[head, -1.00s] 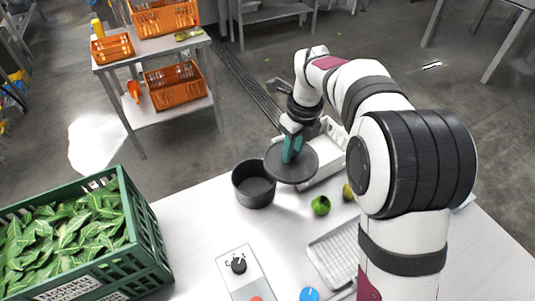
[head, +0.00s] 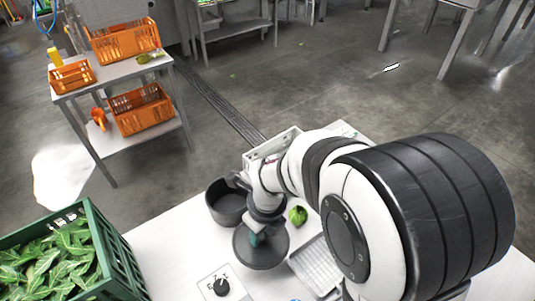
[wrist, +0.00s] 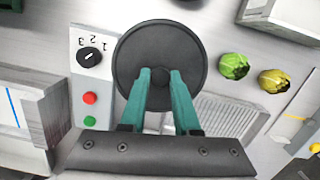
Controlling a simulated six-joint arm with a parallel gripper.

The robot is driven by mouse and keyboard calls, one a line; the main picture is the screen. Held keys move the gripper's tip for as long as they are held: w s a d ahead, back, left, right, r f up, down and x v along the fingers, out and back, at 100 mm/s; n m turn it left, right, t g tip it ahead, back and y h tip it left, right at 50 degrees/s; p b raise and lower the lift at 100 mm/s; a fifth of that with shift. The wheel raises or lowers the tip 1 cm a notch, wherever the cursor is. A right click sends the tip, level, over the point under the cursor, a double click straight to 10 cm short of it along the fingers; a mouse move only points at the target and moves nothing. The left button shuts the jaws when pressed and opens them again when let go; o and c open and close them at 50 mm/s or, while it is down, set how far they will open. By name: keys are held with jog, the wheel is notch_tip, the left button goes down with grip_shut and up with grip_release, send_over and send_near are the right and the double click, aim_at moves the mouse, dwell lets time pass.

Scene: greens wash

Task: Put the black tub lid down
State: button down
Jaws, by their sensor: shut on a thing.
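The black tub lid (head: 262,257) is a round dark disc with a small knob at its centre. It also fills the middle of the wrist view (wrist: 186,50). My gripper (wrist: 160,80) has two green fingers shut on the lid's knob; in the head view my gripper (head: 257,238) is above the lid's middle. The lid looks level, over the white worktop in front of the tub. Whether it touches the worktop cannot be told. The black tub (head: 226,208) stands open behind and left of the lid.
A control panel with a black dial (wrist: 89,57) and red and green buttons lies beside the lid. A green crate of leaves (head: 110,250) stands at the left.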

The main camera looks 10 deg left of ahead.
jog(key=shift+a+f, duration=0.9)
jog(key=shift+a, duration=0.15)
notch_tip(320, 180, down, 3)
jog(key=shift+f, duration=0.25)
jog(key=shift+f, duration=0.45)
jog(key=c, duration=0.6)
grip_release()
jog(key=shift+c, duration=0.2)
jog(key=shift+r, duration=0.1)
